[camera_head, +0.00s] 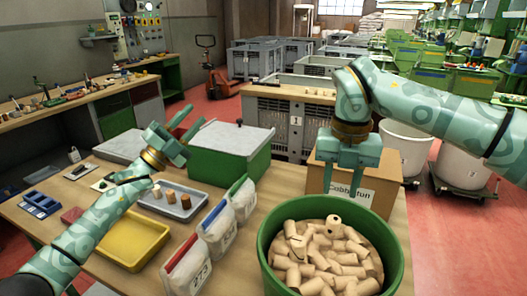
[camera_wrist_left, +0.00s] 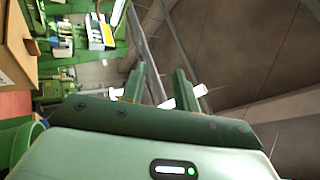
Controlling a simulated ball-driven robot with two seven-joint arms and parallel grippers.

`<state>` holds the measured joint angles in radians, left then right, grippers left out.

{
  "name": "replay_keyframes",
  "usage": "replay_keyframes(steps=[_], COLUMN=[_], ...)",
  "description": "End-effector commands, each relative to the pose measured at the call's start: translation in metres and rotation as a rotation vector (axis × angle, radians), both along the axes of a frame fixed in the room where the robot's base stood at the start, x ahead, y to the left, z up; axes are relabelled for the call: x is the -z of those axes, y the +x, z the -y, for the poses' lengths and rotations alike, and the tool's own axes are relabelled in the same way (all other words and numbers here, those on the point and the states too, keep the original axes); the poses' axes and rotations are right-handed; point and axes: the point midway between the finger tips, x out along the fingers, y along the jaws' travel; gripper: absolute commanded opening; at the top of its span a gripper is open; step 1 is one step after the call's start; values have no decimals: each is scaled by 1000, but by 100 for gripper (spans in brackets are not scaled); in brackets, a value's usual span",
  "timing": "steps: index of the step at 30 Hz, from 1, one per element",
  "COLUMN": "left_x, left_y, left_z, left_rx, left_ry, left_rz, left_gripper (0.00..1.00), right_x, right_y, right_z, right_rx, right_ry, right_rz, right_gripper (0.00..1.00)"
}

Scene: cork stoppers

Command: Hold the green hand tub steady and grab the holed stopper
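The green hand tub (camera_head: 274,270) stands at the front right of the bench, full of pale cork stoppers. One stopper (camera_head: 334,221) near its far rim shows a dark hole-like spot; it looks like the holed stopper. Another stopper (camera_head: 297,241) at the left of the heap has a dark mark I cannot make out. My right gripper (camera_head: 342,188) is open and empty, pointing down above the far rim, over that first stopper. My left gripper (camera_head: 190,124) is raised left of the tub, away from it. In the left wrist view its fingers (camera_wrist_left: 160,80) are apart and empty.
A labelled cardboard box (camera_head: 385,200) stands behind the tub. Further left are a yellow tray (camera_head: 130,240), a grey tray (camera_head: 180,208) with a few stoppers, and a green box (camera_head: 230,150) with a grey lid.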

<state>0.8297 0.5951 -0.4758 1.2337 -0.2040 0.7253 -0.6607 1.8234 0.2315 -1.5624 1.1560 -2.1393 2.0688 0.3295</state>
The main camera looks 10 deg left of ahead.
Motion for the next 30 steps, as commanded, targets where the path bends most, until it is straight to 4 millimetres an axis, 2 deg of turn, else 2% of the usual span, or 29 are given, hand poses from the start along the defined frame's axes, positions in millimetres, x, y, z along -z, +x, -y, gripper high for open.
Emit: replay_keyframes(steps=[1, 5, 6, 9, 12, 14, 16, 18, 21, 25, 30], left_x=[-18, -51, -57, -64, -55, -47, -35, -20, -3, 8, 14], left_y=[-2, -22, -31, -59, -81, -88, -92, -93, -95, -98, -101], left_z=[31, 117, 143, 203, 237, 243, 238, 227, 214, 207, 204], left_rx=[67, 269, 338, 517, 664, 728, 791, 845, 888, 887, 862], left_ry=[64, 288, 376, 654, 974, 1183, 1447, 1700, 1940, 2116, 2205], left_rz=[54, 195, 239, 344, 402, 407, 369, 264, 76, -136, -276], left_gripper=[31, 31, 31, 31, 31, 31, 31, 31, 31, 31, 31], right_x=[0, 0, 0, 0, 0, 0, 0, 0, 0, 0, 0], right_y=[0, 0, 0, 0, 0, 0, 0, 0, 0, 0, 0], right_z=[0, 0, 0, 0, 0, 0, 0, 0, 0, 0, 0], right_rx=[0, 0, 0, 0, 0, 0, 0, 0, 0, 0, 0], right_ry=[0, 0, 0, 0, 0, 0, 0, 0, 0, 0, 0], right_rz=[0, 0, 0, 0, 0, 0, 0, 0, 0, 0, 0], right_gripper=[36, 36, 36, 36, 36, 36, 36, 36, 36, 36, 36])
